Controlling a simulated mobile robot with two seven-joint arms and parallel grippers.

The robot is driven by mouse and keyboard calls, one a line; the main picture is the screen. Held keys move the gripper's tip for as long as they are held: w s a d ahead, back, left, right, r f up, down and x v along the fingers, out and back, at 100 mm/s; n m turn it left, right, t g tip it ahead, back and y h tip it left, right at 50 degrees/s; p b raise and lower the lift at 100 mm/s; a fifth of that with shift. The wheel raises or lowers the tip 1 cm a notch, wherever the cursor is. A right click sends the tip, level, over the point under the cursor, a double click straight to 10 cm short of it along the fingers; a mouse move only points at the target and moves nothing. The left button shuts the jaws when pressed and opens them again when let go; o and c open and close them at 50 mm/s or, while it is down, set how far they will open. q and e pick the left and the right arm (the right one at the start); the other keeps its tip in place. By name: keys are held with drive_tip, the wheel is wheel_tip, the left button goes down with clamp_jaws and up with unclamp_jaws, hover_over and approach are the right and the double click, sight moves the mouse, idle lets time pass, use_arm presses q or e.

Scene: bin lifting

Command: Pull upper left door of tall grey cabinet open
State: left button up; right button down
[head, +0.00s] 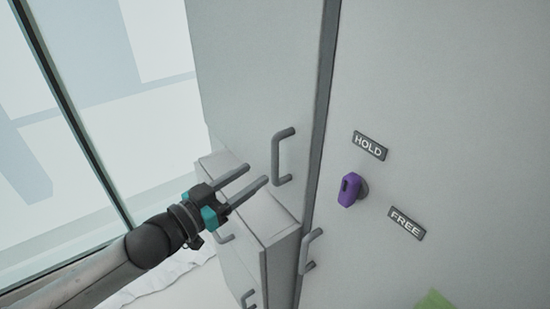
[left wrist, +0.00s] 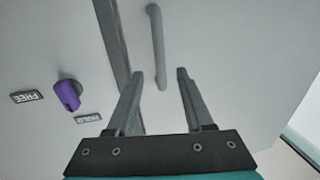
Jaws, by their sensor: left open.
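The upper left door (head: 255,70) of the tall grey cabinet looks shut, its right edge along a dark vertical gap. Its grey bar handle (head: 277,155) stands upright near the door's lower right corner. My left gripper (head: 257,174) is open and empty, its two fingers pointing toward the handle from the lower left. In the left wrist view the handle (left wrist: 157,45) shows beyond and roughly between the fingertips of my left gripper (left wrist: 160,74). I cannot tell whether a fingertip touches it. My right gripper is not in view.
A purple knob (head: 349,189) sits on the grey panel right of the gap, between a HOLD label (head: 370,145) and a FREE label (head: 407,223). Lower grey units with handles (head: 309,250) stand below the door. A glass pane with a dark frame (head: 75,115) is at left.

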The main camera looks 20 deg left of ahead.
sight(272, 162)
use_arm(q)
drive_tip(key=shift+p+x, duration=0.5)
drive_tip(key=shift+x, duration=3.55)
drive_tip(key=shift+c, duration=0.3)
clamp_jaws()
